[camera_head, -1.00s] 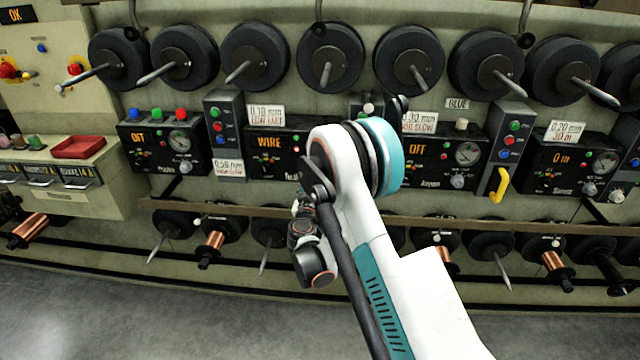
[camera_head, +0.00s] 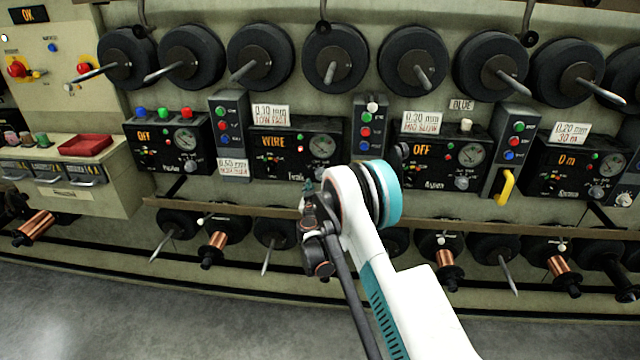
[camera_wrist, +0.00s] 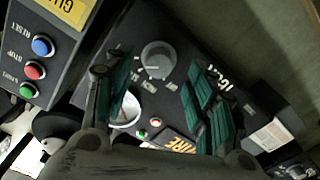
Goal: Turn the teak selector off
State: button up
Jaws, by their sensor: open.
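The teak panel (camera_head: 264,164) is a black box with an orange WIRE display, a gauge and small lights. Its name label is partly legible beside my arm in the head view. In the wrist view the panel (camera_wrist: 195,45) appears turned over, with the grey round selector (camera_wrist: 157,58) and its pale pointer line facing me. My gripper (camera_wrist: 160,72) is open, its teal fingers on either side of the selector in the picture. I see no contact, and the remaining distance is unclear. In the head view my gripper (camera_head: 309,187) is small and the selector is hidden behind my arm.
A button box (camera_wrist: 37,60) with blue, red and green buttons stands close beside the panel. The panel marked OFF (camera_head: 440,165) is to the right, with a yellow handle (camera_head: 506,187) beyond. Black spools (camera_head: 335,56) hang above; copper spools (camera_head: 447,262) sit below.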

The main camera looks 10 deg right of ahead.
jog(key=shift+b+x, duration=0.4)
jog(key=shift+x, duration=1.45)
jog(key=c, duration=1.1)
